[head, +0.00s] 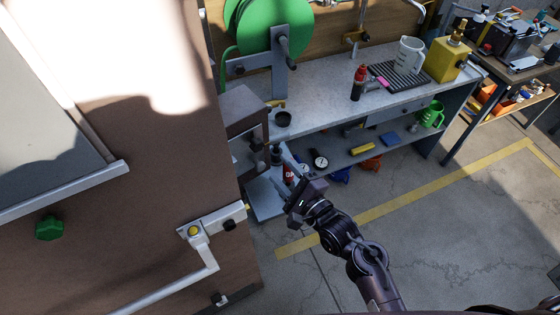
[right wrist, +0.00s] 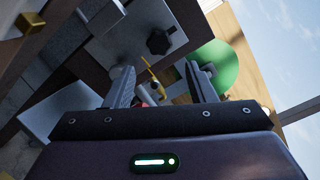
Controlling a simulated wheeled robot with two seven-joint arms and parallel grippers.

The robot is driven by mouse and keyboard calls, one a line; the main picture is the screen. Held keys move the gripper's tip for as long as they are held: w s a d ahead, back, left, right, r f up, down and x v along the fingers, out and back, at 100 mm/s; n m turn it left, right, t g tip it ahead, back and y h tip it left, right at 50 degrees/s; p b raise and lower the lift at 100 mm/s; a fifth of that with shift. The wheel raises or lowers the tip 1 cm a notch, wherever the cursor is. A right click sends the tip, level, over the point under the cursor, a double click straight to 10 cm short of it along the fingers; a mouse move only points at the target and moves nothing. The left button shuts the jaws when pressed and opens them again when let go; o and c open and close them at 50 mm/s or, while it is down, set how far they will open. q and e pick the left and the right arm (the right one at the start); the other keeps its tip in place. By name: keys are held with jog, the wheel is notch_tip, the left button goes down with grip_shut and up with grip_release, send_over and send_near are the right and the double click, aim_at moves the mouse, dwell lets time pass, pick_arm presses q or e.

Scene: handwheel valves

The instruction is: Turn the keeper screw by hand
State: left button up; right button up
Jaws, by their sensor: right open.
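My right gripper (head: 284,166) reaches up and left in the head view, in front of the lower part of the bench. In the right wrist view its two fingers (right wrist: 162,80) stand apart with nothing held between them. A black lobed knob (right wrist: 157,42) sits on a grey plate (right wrist: 125,45) beyond the fingertips, apart from them. In the head view a small black knob (head: 230,225) sits on a pale latch plate (head: 212,221) on the brown panel, left of my gripper. No label shows which knob is the keeper screw. My left gripper is out of view.
A white lever (head: 205,262) and green knob (head: 48,228) are on the brown panel (head: 140,190). The floor (head: 430,230) at right is clear.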

aim_at(259, 147)
jog(key=b+x, duration=0.5)
jog(key=x, duration=0.3)
jog(key=shift+a+b, duration=0.15)
jog(key=shift+b, duration=0.2)
jog(key=shift+r+p, duration=0.1)
jog(key=shift+p, duration=0.5)
jog(key=c, duration=0.7)
